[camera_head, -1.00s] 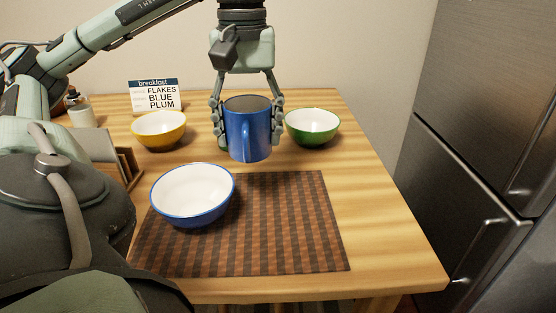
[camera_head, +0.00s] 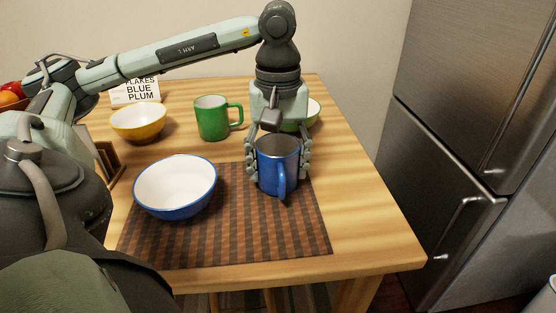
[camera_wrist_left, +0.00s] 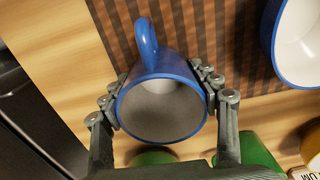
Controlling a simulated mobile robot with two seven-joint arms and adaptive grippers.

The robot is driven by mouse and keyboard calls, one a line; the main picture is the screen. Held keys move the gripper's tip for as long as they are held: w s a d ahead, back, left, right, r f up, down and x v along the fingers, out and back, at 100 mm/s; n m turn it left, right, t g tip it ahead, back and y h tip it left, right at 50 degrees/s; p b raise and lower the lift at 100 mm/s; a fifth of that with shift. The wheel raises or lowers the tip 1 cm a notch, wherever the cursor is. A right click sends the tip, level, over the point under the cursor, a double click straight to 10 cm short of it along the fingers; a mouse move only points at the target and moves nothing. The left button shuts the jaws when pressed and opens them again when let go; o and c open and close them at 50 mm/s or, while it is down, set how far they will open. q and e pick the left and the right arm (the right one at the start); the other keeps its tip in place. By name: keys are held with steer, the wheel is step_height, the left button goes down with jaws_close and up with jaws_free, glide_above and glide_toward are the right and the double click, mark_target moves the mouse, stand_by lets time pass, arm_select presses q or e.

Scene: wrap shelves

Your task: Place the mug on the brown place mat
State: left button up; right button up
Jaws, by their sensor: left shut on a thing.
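The blue mug (camera_head: 268,178) is upright in my left gripper (camera_head: 277,174), which is shut around its sides from above. Its handle points toward the front of the table. In the wrist view the mug (camera_wrist_left: 166,60) sits between the two fingers (camera_wrist_left: 163,85), open rim toward the camera. The brown checked place mat (camera_head: 240,240) lies at the table's front. The mug is over the mat's far right part; whether its base touches the mat cannot be told. My right gripper is not in view.
A white bowl with blue outside (camera_head: 175,190) stands on the mat's left part. A green mug (camera_head: 211,118), a yellow bowl (camera_head: 138,124) and a partly hidden green bowl (camera_head: 314,112) stand behind. A menu card (camera_head: 140,92) is at the back. The mat's front right is bare.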

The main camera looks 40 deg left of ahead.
arm_select(q)
steer(key=shift+f, duration=0.1)
steer(key=o, duration=1.4)
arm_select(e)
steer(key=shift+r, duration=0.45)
arm_select(q)
steer(key=shift+r+p, duration=2.2)
steer(key=shift+r, duration=3.95)
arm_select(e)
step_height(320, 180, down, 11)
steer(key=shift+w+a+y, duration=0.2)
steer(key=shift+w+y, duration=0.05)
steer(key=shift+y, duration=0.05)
